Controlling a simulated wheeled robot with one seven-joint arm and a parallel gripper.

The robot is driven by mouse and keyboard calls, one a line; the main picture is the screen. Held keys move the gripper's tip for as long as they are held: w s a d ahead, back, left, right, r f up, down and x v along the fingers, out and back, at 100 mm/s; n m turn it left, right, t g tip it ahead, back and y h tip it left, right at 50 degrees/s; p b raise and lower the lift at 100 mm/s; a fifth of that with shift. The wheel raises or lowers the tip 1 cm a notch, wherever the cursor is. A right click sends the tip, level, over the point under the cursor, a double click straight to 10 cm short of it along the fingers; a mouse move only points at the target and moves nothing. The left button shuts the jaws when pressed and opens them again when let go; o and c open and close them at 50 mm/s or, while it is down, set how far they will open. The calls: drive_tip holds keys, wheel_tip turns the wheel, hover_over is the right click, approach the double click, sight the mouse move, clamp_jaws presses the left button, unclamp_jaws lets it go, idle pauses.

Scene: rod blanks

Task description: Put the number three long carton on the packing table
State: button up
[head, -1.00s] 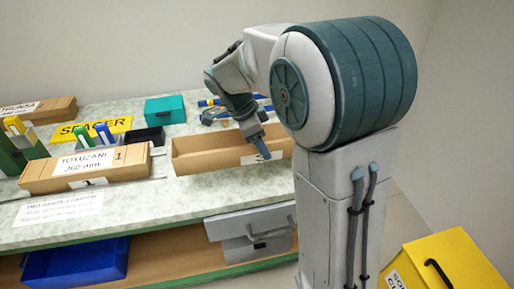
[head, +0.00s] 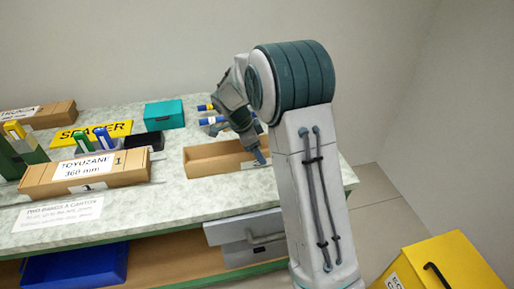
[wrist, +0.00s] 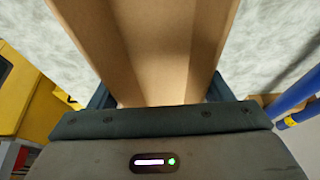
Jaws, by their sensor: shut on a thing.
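An open, empty-looking brown long carton (head: 212,160) is at the right part of the marbled table (head: 180,204), in the head view. My gripper (head: 260,156) points down at its right end, shut on it. A small pale label shows beside the fingers, but its number is not readable. In the wrist view the carton (wrist: 150,50) runs away between the two jaws (wrist: 160,100), with marbled surface on both sides. I cannot tell whether the carton rests on the table or hangs just above it.
A closed carton marked 1 (head: 95,173) lies to the left. Behind are a yellow SPACER sign (head: 90,133), a black box (head: 140,145), a teal box (head: 164,114) and blue rods (head: 212,121). A grey drawer (head: 245,238) is below; a yellow bin (head: 450,262) stands front right.

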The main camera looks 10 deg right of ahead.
drive_tip(key=o, duration=0.6)
drive_tip(key=shift+f, duration=0.15)
drive_tip(key=shift+c, duration=0.2)
drive_tip(key=o, duration=0.4)
drive_tip(key=shift+r, duration=0.2)
drive_tip(key=v, duration=1.1)
drive_tip(key=s+d+n+y, duration=0.1)
drive_tip(key=s+n, duration=0.5)
drive_tip(key=s, duration=0.3)
drive_tip(key=s+d+n+t+y, duration=0.1)
drive_tip(key=s+n+y, duration=0.1)
drive_tip(key=s+n, duration=0.4)
drive_tip(key=s+n+t+y, duration=0.1)
drive_tip(key=s+n, duration=0.5)
drive_tip(key=s, duration=0.6)
drive_tip(key=shift+s+d+r+y, duration=0.3)
drive_tip(key=shift+d+r, duration=0.05)
drive_tip(key=shift+d, duration=0.05)
